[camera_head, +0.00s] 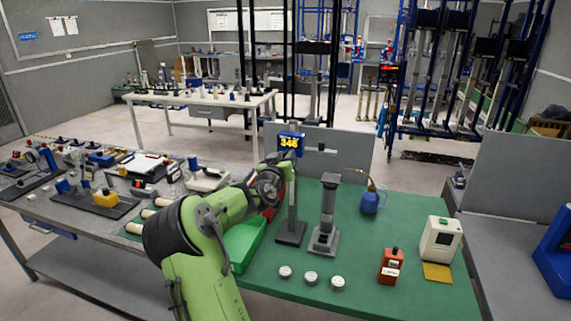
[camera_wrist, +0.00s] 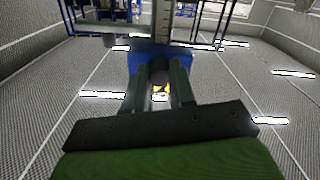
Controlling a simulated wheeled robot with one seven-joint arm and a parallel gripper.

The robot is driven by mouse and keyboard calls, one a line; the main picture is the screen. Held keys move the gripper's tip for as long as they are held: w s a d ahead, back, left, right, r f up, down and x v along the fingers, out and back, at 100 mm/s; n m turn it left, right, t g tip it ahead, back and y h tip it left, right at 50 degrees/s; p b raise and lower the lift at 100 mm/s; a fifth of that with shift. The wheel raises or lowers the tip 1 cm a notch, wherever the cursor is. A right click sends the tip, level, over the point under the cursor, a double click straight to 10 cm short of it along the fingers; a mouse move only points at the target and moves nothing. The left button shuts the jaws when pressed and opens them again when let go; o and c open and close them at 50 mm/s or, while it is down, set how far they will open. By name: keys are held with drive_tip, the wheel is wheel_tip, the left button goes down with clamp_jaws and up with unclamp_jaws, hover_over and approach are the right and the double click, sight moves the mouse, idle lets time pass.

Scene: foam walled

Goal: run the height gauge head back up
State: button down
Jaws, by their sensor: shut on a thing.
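The height gauge stands on the green bench mat, with a dark upright column (camera_head: 292,205) on a flat base. Its blue display (camera_head: 290,142) shows yellow digits that look like 346. In the wrist view a blue block (camera_wrist: 135,58), seemingly the gauge head, sits in front of the scaled column (camera_wrist: 162,20). My gripper (camera_wrist: 160,80) is shut on a dark round knob (camera_wrist: 159,70) at the front of this block. In the head view my arm's wrist is close to the left of the column and hides the fingers and the grip.
Just right of the gauge stands a grey column stand (camera_head: 327,215). A blue oil can (camera_head: 370,201), a red box (camera_head: 390,267) and a white instrument (camera_head: 441,238) are further right. White discs (camera_head: 311,277) lie in front. A green tray (camera_head: 247,240) is beside my arm. A grey panel (camera_head: 345,152) stands behind.

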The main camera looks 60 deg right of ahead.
drive_tip(key=shift+r, duration=0.1)
drive_tip(key=c, duration=0.9)
unclamp_jaws()
drive_tip(key=shift+c, duration=0.2)
drive_tip(key=s+a+b, duration=0.2)
drive_tip(key=a+b, duration=0.1)
drive_tip(key=a, duration=1.2)
drive_tip(key=shift+s+a, duration=0.2)
drive_tip(key=shift+a, duration=0.1)
